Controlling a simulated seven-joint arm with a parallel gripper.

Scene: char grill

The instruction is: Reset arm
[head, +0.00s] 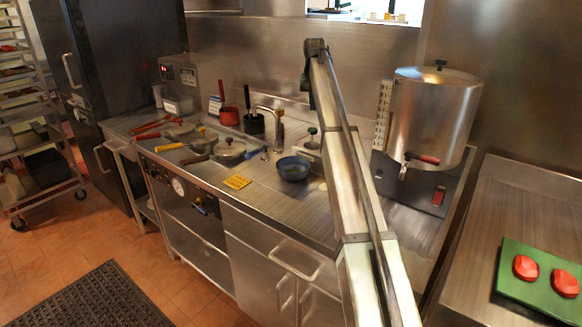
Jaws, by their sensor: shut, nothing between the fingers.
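My arm rises from the bottom edge in the head view and reaches up over the right part of the steel counter. Its dark far end bends downward, and my gripper (311,104) hangs there above the counter, in front of the steel back wall. The gripper is shut and empty; its fingers are small and partly hidden by the arm. It is apart from the things on the counter below.
Right stand a steel urn (434,112) and a green board (540,281) with red pieces.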

